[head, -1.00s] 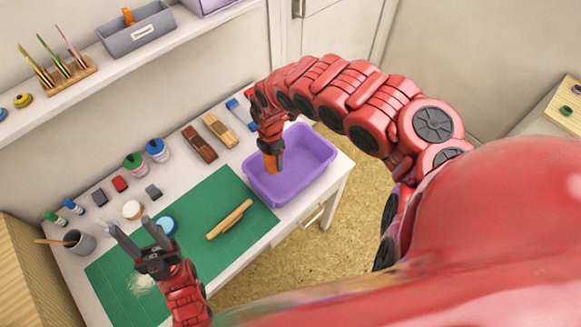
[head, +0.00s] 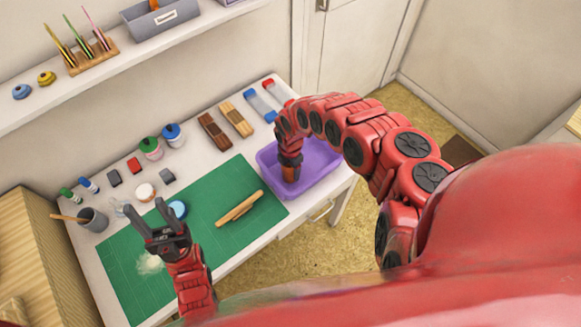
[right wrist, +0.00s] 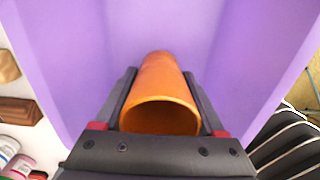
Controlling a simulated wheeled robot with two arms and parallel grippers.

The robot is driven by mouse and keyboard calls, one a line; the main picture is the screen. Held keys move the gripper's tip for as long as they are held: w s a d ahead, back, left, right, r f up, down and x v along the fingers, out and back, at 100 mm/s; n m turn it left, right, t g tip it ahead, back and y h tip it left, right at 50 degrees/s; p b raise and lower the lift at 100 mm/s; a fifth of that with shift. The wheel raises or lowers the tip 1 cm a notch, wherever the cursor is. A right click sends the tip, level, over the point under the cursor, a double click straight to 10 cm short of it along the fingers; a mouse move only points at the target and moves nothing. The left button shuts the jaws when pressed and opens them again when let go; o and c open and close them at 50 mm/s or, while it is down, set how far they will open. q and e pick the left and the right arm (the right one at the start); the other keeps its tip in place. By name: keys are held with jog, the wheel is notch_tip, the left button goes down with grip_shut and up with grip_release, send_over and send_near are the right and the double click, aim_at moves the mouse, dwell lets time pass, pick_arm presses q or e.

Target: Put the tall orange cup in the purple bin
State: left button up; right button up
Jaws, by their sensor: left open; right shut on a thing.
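The tall orange cup (head: 290,174) is in my right gripper (head: 290,162), down inside the purple bin (head: 325,182) near its left side in the head view. In the right wrist view the cup (right wrist: 160,97) lies between the two dark fingers of the right gripper (right wrist: 160,90), its open mouth toward the camera and the purple bin (right wrist: 235,50) behind it. Whether the cup touches the bin floor cannot be told. My left gripper (head: 152,218) is open and empty above the green mat.
The green cutting mat (head: 225,180) holds a wooden roller-like tool (head: 239,208) and a blue-lidded round tin (head: 178,209). Ink jars (head: 151,148), wooden blocks (head: 214,130) and a grey cup (head: 93,219) stand behind and left. A shelf (head: 130,55) runs above.

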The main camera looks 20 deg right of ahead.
jog(key=shift+f, duration=0.15)
jog(key=o, duration=1.3)
